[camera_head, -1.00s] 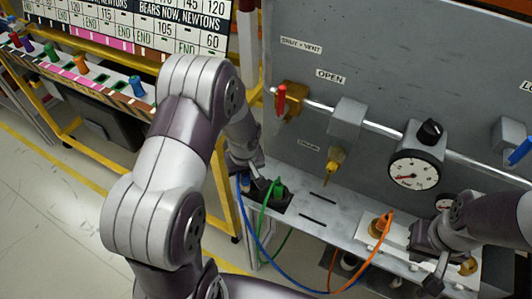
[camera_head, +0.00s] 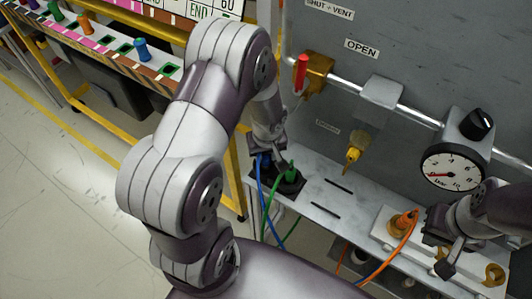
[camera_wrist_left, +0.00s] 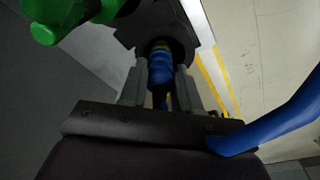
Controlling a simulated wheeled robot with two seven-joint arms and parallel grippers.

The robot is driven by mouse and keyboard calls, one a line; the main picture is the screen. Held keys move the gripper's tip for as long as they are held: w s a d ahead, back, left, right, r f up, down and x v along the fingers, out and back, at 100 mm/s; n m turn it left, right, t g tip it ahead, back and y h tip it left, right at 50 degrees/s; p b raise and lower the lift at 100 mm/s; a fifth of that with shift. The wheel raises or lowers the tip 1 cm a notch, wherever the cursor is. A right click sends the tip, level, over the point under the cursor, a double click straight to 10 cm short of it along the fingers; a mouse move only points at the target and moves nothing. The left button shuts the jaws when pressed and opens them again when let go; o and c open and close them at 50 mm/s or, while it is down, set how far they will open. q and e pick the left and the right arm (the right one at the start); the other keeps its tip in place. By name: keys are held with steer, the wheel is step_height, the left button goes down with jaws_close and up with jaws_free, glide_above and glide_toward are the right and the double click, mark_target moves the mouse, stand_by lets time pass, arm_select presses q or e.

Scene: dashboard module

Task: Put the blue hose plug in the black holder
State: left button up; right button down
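The blue hose plug (camera_wrist_left: 160,70) shows in the left wrist view between the two fingers of my left gripper (camera_wrist_left: 160,92), which looks shut on it. Its far end meets the black holder (camera_wrist_left: 160,22); I cannot tell how deep it sits. In the head view the blue plug (camera_head: 263,160) is at the back left of the black holder (camera_head: 287,187), beside a green plug (camera_head: 290,172) standing in it. My left gripper (camera_head: 270,153) is mostly hidden there. My right gripper (camera_head: 441,262) is low at the right, near an orange plug; its fingers are unclear.
The orange plug (camera_head: 403,221) with its hose stands on a pale block on the metal shelf (camera_head: 325,200). A grey panel with a gauge (camera_head: 452,166), a red-handled valve and a yellow-tipped fitting (camera_head: 352,155) rises behind. A rack with coloured plugs stands at the left.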

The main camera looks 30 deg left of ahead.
arm_select(q)
steer(key=o, duration=0.3)
steer(key=shift+s+r, duration=0.1)
steer(key=shift+s, duration=0.2)
steer(key=shift+s+d+r, duration=0.1)
steer(key=shift+s+r, duration=0.05)
steer(key=shift+s, duration=0.05)
steer(key=shift+w, duration=0.15)
steer(key=shift+w+r, duration=0.15)
steer(key=shift+r, duration=0.15)
step_height(320, 180, up, 7)
steer(key=s, duration=0.1)
steer(key=shift+d+f, duration=0.2)
steer(key=shift+d, duration=0.1)
